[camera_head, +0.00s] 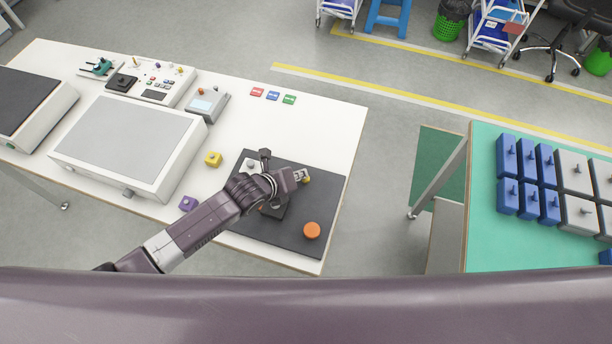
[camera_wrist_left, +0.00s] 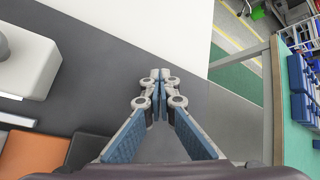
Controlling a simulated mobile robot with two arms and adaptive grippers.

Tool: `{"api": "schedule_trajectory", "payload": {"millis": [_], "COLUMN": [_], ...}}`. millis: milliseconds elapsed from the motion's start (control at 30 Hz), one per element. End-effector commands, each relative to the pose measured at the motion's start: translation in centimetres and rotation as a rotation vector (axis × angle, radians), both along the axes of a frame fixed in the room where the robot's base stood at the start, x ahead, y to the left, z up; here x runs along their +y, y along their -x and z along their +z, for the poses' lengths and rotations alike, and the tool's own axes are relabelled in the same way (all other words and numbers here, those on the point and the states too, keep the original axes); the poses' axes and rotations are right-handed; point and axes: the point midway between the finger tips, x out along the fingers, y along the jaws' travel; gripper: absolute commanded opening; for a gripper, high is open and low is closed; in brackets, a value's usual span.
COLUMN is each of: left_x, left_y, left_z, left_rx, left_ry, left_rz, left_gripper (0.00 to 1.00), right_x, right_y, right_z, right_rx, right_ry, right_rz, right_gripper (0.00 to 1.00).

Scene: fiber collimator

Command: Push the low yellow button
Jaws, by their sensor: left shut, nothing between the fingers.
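My left gripper (camera_head: 301,175) is over the dark mat (camera_head: 325,192) on the white table, with its fingers shut and empty. In the left wrist view the closed fingers (camera_wrist_left: 158,76) reach over the mat. My right gripper is not in view.
An orange round button (camera_head: 312,230) is at the mat's near right. My arm hides other parts on the mat. A green table (camera_head: 500,240) with blue blocks stands to the right.

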Motion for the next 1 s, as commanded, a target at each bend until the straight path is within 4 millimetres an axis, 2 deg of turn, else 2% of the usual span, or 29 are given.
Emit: {"api": "schedule_trajectory", "payload": {"millis": [533, 1000], "left_x": [0.0, 0.1], "left_y": [0.1, 0.2], "left_z": [-0.2, -1.2], "left_rx": [0.003, 0.006], "left_ry": [-0.002, -0.004], "left_rz": [-0.001, 0.0], "left_gripper": [0.0, 0.0], "right_x": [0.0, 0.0], "right_y": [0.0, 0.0], "right_z": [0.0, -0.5], "right_rx": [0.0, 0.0], "right_ry": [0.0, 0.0], "right_rz": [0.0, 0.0], "right_gripper": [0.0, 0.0]}}
